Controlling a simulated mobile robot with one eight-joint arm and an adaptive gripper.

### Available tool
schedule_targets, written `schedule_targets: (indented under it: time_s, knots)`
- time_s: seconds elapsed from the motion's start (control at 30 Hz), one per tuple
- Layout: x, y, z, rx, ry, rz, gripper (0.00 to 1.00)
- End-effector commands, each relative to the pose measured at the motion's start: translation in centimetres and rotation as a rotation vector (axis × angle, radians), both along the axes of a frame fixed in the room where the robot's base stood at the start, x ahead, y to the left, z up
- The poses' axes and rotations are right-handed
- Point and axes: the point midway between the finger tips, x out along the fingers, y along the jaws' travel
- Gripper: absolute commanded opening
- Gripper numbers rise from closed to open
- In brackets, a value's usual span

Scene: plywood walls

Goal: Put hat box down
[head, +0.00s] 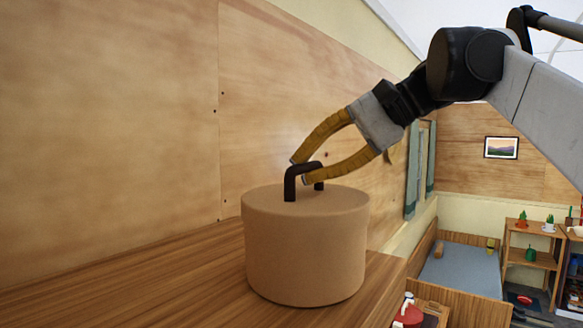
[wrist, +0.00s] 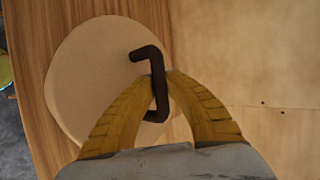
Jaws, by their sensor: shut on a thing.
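The hat box (head: 306,250) is a round tan box with a dark bar handle (head: 290,182) on its lid. It stands upright at the wooden surface (head: 190,280); I cannot tell whether its base touches it or hangs just above. My gripper (head: 299,171), with yellow fingers, is shut on the handle from above. In the wrist view the fingertips (wrist: 160,78) pinch the middle of the dark handle (wrist: 149,54), with the round lid (wrist: 90,85) below. The underside of the box is hidden.
A plywood wall (head: 120,110) runs behind the surface, close to the box. The surface ends just right of the box. Beyond and lower are a bed (head: 460,270), a shelf (head: 530,262) with small plants, and a red object (head: 408,316). The surface left of the box is clear.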

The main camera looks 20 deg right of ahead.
Motion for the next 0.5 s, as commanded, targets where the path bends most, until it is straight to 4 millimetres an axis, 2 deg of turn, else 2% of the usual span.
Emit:
schedule_targets:
  time_s: [0.33,0.37,0.4,0.5]
  knots:
    - [-0.03,0.01,-0.35,0.001,-0.001,0.0,0.0]
    - [-0.01,-0.02,-0.33,0.0,0.0,0.0,0.22]
    - [-0.01,-0.02,-0.32,0.0,0.0,0.0,0.33]
    - [-0.01,-0.02,-0.3,0.0,0.0,0.0,0.33]
